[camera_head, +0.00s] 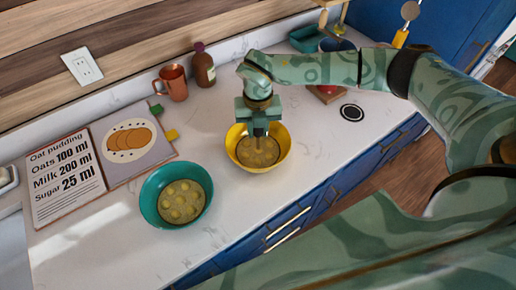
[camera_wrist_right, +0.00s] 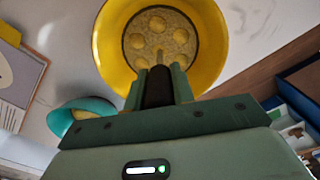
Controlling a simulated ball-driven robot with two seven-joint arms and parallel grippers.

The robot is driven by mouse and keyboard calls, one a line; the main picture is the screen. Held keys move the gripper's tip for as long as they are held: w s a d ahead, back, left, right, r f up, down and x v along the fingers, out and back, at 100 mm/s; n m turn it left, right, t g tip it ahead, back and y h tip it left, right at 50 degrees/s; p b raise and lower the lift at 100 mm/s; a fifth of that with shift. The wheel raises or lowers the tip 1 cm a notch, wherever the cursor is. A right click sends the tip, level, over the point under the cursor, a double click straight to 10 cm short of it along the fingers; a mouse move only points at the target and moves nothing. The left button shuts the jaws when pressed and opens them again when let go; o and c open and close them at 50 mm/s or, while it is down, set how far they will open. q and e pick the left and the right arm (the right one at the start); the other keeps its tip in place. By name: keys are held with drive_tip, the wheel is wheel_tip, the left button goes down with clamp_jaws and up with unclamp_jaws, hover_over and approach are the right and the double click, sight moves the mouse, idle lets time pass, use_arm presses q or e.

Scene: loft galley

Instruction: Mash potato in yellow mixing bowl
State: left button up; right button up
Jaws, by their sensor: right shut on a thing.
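The yellow mixing bowl (camera_head: 284,158) stands on the white counter; it also shows in the right wrist view (camera_wrist_right: 214,40). Inside it lie several round yellow potato lumps (camera_wrist_right: 157,24) in a darker yellow-brown mass. My right gripper (camera_head: 259,124) is above the bowl, pointing down. Its green fingers are shut on a dark upright handle (camera_wrist_right: 158,88), apparently a masher's. A thin shaft runs from it down into the bowl; its lower end is hard to make out. My left gripper is not in view.
A teal bowl (camera_head: 146,199) with more yellow lumps stands left of the yellow bowl. A recipe board (camera_head: 66,180), copper mug (camera_head: 174,83) and brown bottle (camera_head: 203,66) are behind and left. A black-ringed disc (camera_head: 352,112) lies right. Counter in front is clear.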

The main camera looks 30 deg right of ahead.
drive_tip(key=shift+f+b, duration=0.45)
drive_tip(key=shift+f, duration=0.35)
idle(1.4)
drive_tip(key=shift+r+p, duration=0.55)
drive_tip(key=shift+p, duration=0.15)
drive_tip(key=shift+r+p, duration=1.25)
drive_tip(key=shift+r, duration=0.2)
wheel_tip(320, 180, up, 7)
drive_tip(key=p, duration=0.6)
drive_tip(key=shift+r, duration=0.1)
drive_tip(key=shift+w, duration=0.1)
